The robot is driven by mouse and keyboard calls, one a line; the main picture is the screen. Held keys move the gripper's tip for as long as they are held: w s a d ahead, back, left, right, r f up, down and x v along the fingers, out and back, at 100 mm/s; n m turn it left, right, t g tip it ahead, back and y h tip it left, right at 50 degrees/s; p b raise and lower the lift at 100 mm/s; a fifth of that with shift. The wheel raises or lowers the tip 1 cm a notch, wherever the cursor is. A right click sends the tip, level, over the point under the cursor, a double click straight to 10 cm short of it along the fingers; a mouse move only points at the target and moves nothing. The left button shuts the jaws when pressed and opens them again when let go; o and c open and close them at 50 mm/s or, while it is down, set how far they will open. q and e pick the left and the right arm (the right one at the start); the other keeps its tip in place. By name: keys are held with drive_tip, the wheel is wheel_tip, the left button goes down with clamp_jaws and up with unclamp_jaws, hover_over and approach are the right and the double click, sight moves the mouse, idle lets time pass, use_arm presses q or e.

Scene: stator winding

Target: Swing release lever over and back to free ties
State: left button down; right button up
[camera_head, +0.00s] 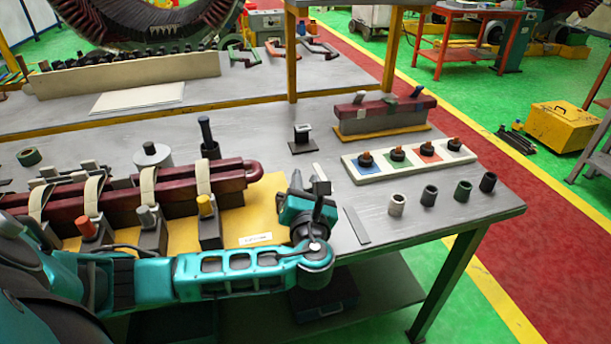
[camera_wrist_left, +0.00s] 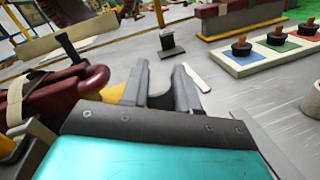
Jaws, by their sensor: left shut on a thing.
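My left gripper (camera_head: 308,188) is past the right end of the maroon coil, above the right edge of the yellow plate (camera_head: 265,220). Cream ties (camera_head: 93,195) wrap the maroon coil (camera_head: 225,182). Handles with red, grey and yellow (camera_head: 205,205) tips stand on blocks in front of it. A dark blue upright lever (camera_head: 206,133) stands behind the coil and also shows in the left wrist view (camera_wrist_left: 68,47). I cannot tell which one is the release lever.
A white strip (camera_head: 320,172) lies just beyond my gripper. To the right are a white tray (camera_head: 360,173) with coloured squares and several small cups (camera_head: 429,195). A maroon bar (camera_head: 385,112) sits on a stand behind.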

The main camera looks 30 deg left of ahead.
use_arm(q)
drive_tip(key=m+t+h, duration=0.1)
drive_tip(key=s+m+t+h, duration=0.1)
drive_tip(key=h, duration=0.1)
drive_tip(key=shift+s+r+m, duration=0.1)
drive_tip(key=shift+m, duration=0.3)
drive_tip(key=m+h, duration=0.1)
drive_tip(key=t+h, duration=0.1)
drive_tip(key=h, duration=0.1)
drive_tip(key=shift+s+d+m, duration=0.1)
drive_tip(key=shift+s+m, duration=0.25)
drive_tip(key=shift+m, duration=0.05)
drive_tip(key=m+h, duration=0.1)
drive_tip(key=h, duration=0.2)
drive_tip(key=shift+s+m+t, duration=0.3)
drive_tip(key=shift+s+m, duration=0.05)
drive_tip(key=shift+m, duration=0.05)
drive_tip(key=m+h+b, duration=0.1)
drive_tip(key=s+m+h+b, duration=0.1)
drive_tip(key=h, duration=0.1)
drive_tip(key=shift+f+b, duration=0.2)
drive_tip(key=shift+b, duration=0.1)
drive_tip(key=shift+s+r+m+h+b, duration=0.15)
drive_tip(key=shift+m+h+b, duration=0.4)
drive_tip(key=shift+h, duration=0.25)
drive_tip(key=shift+s+r+m+h+b, duration=0.15)
drive_tip(key=shift+m+h+b, duration=0.3)
drive_tip(key=shift+h+b, duration=0.3)
use_arm(e)
drive_tip(key=shift+f, duration=2.2)
